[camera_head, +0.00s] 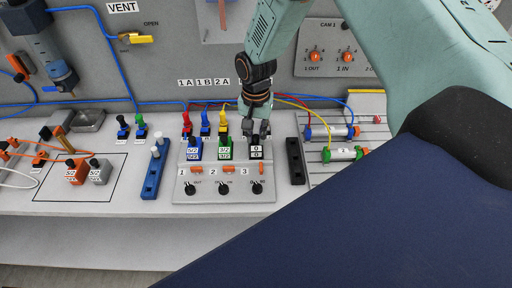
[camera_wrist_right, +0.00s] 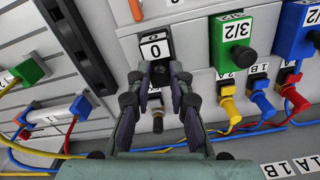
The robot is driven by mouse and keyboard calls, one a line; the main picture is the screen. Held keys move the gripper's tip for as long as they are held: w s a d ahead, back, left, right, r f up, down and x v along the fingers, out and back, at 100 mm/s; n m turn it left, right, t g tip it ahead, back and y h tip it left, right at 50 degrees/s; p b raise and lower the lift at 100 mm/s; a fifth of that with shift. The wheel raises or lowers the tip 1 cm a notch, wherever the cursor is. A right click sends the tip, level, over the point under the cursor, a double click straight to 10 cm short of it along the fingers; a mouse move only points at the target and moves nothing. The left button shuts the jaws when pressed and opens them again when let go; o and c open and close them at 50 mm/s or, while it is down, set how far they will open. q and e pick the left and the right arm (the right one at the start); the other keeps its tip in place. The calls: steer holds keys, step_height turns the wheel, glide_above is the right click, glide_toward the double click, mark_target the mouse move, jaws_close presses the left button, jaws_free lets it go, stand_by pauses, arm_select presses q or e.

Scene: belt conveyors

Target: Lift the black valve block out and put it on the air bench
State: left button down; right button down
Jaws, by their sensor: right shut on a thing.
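The black valve block (camera_head: 256,153) with a white "0" label is at the right end of the row on the grey panel (camera_head: 225,190), beside the green block (camera_head: 224,150) and blue block (camera_head: 194,151). My right gripper (camera_head: 258,131) reaches down from above and is shut on the black block. In the right wrist view, the fingers (camera_wrist_right: 158,78) close at the block (camera_wrist_right: 154,46). I cannot tell whether it is still seated or slightly raised. The pale bench top (camera_head: 120,200) spreads under the panel. My left gripper is not in view.
A black bar (camera_head: 295,161) stands close right of the block. Coloured fittings and hoses (camera_head: 205,122) run behind. Orange and grey blocks (camera_head: 76,172) sit in an outlined area at left. Bare bench shows left of the blue rack (camera_head: 153,178).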

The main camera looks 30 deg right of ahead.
steer(key=shift+s+a, duration=0.1)
steer(key=shift+s, duration=0.05)
step_height(320, 180, up, 10)
steer(key=f, duration=0.1)
step_height(320, 180, up, 5)
steer(key=p, duration=0.4)
glide_above(256, 138)
stand_by(1.0)
steer(key=shift+f, duration=0.1)
